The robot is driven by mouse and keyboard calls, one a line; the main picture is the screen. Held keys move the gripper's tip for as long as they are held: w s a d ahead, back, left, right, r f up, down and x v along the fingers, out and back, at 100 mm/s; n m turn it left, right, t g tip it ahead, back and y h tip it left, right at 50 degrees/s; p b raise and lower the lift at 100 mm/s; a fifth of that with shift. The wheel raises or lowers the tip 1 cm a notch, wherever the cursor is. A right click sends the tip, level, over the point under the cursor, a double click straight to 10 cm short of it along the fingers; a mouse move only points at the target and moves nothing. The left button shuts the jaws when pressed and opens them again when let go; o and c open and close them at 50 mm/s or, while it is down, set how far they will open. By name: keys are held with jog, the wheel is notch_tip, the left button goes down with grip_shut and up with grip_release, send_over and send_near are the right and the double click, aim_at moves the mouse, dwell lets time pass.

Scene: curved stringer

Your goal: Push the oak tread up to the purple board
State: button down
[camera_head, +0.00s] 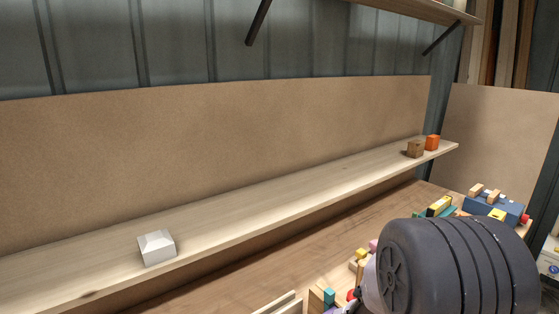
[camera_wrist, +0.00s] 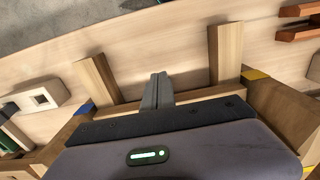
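In the wrist view my gripper (camera_wrist: 156,88) has its two grey fingers together, with nothing visible between them. The fingertips are over a pale wooden surface. They lie between two wooden strips, a left one (camera_wrist: 96,78) and a right one (camera_wrist: 226,54), both apart from the fingers. A pale crosswise wooden bar (camera_wrist: 200,94) shows behind the gripper body, partly hidden by it. I cannot tell which wooden piece is the oak tread. I cannot make out a purple board in either view. The gripper does not show in the head view.
A pale shelf (camera_head: 250,207) carries a white block (camera_head: 157,248), a brown block (camera_head: 415,149) and an orange block (camera_head: 432,142). A blue toy (camera_head: 493,207) stands on the workbench (camera_head: 270,263). The wrist view shows a white holed block (camera_wrist: 38,98) and dark red bars (camera_wrist: 300,34).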

jog(key=shift+w+a, duration=0.7)
jog(key=shift+w, duration=0.3)
jog(key=shift+w+a, duration=0.7)
jog(key=shift+w, duration=0.25)
jog(key=shift+s+d, duration=0.95)
jog(key=shift+s, duration=0.3)
notch_tip(320, 180, up, 15)
jog(key=s+m+t+p, duration=0.1)
jog(key=s+m+t, duration=0.1)
jog(key=m, duration=0.2)
jog(key=s+a+r+m+t+y+b, duration=0.2)
jog(key=s+r+m+b, duration=0.3)
jog(key=s, duration=0.7)
notch_tip(320, 180, up, 2)
jog(key=m+t, duration=0.1)
jog(key=m, duration=0.1)
jog(key=shift+s+a+r+m+t+b, duration=0.2)
jog(key=shift+s+a+m+t+b, duration=0.1)
jog(key=shift+a+t+b, duration=0.1)
